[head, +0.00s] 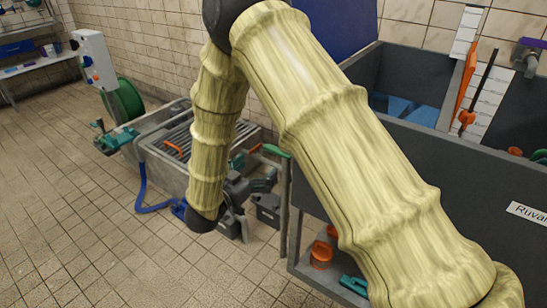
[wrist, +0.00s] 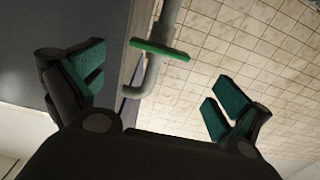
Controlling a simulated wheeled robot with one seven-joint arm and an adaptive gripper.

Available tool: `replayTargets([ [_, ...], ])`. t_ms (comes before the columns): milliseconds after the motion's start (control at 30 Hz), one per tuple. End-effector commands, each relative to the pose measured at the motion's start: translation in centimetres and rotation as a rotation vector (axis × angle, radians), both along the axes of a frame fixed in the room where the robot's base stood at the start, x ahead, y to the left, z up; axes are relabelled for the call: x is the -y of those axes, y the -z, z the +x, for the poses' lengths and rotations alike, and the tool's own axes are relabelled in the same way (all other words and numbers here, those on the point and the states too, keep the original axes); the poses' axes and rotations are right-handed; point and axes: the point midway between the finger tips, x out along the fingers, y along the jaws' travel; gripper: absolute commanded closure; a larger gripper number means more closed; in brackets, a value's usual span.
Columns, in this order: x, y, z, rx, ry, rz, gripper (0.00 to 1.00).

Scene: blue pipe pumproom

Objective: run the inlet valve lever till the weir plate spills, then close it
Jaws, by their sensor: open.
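The green lever (wrist: 160,50), which looks like the inlet valve lever, sits across a grey bent pipe (wrist: 168,20) in the wrist view. In the head view a green lever (head: 277,151) shows beside the tank's left end. My gripper (wrist: 158,88) is open and empty, with the lever beyond its fingers and apart from them. In the head view my gripper (head: 252,205) hangs low left of the tank, partly behind my arm. An upright orange plate (head: 467,75) stands in the dark grey tank (head: 430,150); I cannot tell whether it is the weir plate. Blue water (head: 405,109) lies left of it.
A low trough with a grating (head: 180,140) stands at the left, with a blue hose (head: 150,207) on the floor. A green hose reel (head: 125,102) is behind. An orange-capped item (head: 321,254) sits under the tank. The tiled floor (head: 60,200) at left is clear.

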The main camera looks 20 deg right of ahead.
Motion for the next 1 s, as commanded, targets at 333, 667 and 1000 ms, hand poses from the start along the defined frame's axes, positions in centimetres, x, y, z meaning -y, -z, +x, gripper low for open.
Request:
replayTargets([
  [333,4.5,0.1,3.4,0.002,0.002,0.001,0.00],
  [667,6.5,0.0,5.0,0.001,-0.001,0.001,0.00],
  [1000,6.6,0.0,5.1,0.001,-0.001,0.001,0.07],
])
